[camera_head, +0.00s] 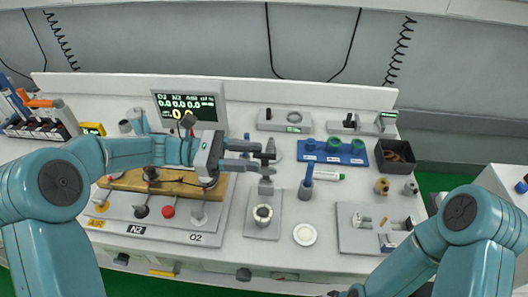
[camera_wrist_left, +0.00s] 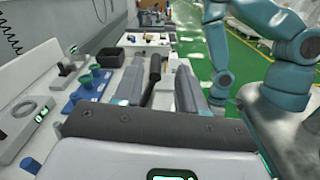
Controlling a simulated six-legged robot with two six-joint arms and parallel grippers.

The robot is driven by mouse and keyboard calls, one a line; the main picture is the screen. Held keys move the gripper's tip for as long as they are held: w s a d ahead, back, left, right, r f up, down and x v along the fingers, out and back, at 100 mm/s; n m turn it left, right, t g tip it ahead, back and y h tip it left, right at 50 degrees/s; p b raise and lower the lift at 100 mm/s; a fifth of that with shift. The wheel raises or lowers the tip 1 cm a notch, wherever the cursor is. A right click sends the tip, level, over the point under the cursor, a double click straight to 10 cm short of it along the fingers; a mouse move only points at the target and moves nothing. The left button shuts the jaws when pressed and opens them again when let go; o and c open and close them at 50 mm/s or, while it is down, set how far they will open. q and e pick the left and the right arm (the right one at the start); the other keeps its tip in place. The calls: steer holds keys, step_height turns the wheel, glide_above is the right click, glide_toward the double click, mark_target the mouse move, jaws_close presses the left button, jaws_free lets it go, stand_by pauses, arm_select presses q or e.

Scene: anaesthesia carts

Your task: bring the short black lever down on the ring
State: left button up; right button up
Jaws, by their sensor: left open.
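The short black lever (camera_head: 270,147) stands up from a grey block at the back of a small plate (camera_head: 262,229). My left gripper (camera_head: 260,157) comes in from the left at the lever's height, jaws open. In the left wrist view the dark lever (camera_wrist_left: 154,76) shows between the two grey fingers (camera_wrist_left: 160,88), with gaps visible beside it. I cannot tell if either finger touches it. The ring is not seen in the wrist view. My right gripper is out of view.
A blue tray with green rings (camera_head: 332,157) and a black bin (camera_head: 395,156) stand to the right. A blue upright peg (camera_head: 306,182) and a white disc (camera_head: 305,234) are near the plate. A monitor (camera_head: 190,105) stands behind my left arm.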

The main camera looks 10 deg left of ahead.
mark_target(265, 159)
arm_select(q)
steer(key=d, duration=0.3)
steer(key=shift+w+f, duration=0.2)
steer(key=shift+w, duration=0.15)
steer(key=shift+d, duration=0.35)
steer(key=shift+s+r, duration=0.1)
steer(key=shift+s, duration=0.1)
steer(key=shift+w, duration=0.2)
steer(key=shift+c, duration=0.3)
steer(key=shift+d, duration=0.1)
steer(key=c, duration=0.5)
jaws_close()
steer(key=shift+s+f+b, duration=0.25)
steer(key=shift+b, duration=0.05)
steer(key=s+f+m+b, duration=0.5)
steer(key=s+b, duration=0.2)
steer(key=b, duration=0.3)
steer(key=shift+m, duration=0.3)
